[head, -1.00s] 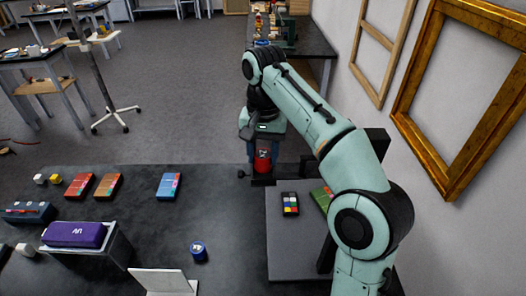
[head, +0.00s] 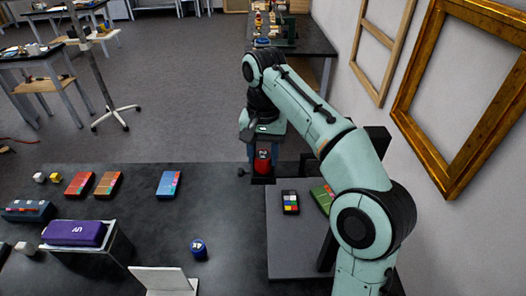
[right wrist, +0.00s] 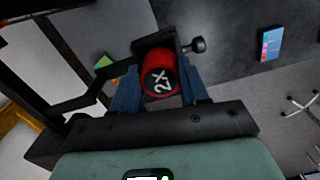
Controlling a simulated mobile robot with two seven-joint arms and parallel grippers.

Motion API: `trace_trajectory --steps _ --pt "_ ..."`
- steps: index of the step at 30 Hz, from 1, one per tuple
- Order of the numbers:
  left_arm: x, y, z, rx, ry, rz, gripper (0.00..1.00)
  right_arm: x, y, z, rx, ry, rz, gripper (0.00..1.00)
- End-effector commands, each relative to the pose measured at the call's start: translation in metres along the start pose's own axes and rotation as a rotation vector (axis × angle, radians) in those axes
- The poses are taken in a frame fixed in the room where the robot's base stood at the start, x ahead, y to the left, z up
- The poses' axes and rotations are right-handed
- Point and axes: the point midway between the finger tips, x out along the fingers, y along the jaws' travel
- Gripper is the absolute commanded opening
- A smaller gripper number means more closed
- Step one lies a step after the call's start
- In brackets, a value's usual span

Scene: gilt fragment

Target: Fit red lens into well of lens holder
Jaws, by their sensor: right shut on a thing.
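The red lens (head: 263,160) is a short red cylinder with a dark end marked "2X". My right gripper (head: 262,152) is shut on it, with a blue finger on each side. In the right wrist view the red lens (right wrist: 160,76) sits between the fingers. The black lens holder (head: 262,181), with a side knob, is right at the lens, at the far edge of the dark table. Its frame (right wrist: 153,43) also shows in the right wrist view. The well is hidden, so I cannot tell how deep the lens sits. My left gripper is not in view.
A blue lens (head: 199,250) stands on the dark table (head: 225,215). A purple case (head: 74,233) and several coloured boxes lie to the left. A colour chart (head: 290,202) and a green box (head: 322,197) lie on the grey board (head: 290,250). A gilt frame (head: 410,85) is on the right wall.

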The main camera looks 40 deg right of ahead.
Motion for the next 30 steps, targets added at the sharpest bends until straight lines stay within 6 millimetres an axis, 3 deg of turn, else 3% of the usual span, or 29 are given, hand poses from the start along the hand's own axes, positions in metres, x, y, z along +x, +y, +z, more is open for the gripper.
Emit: trace_trajectory --steps 25,26,28,30 --pt "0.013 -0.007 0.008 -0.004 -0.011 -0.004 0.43 0.022 0.001 -0.001 0.001 -0.001 0.0 0.08" --pt "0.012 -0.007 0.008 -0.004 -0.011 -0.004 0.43 0.021 0.0 -0.001 0.001 0.0 0.0 0.54" --pt "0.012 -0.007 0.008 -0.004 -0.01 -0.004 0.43 0.021 0.0 -0.001 0.001 0.0 0.0 0.74" --pt "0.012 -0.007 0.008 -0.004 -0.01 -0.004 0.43 0.021 0.0 -0.001 0.0 0.0 0.0 0.74"
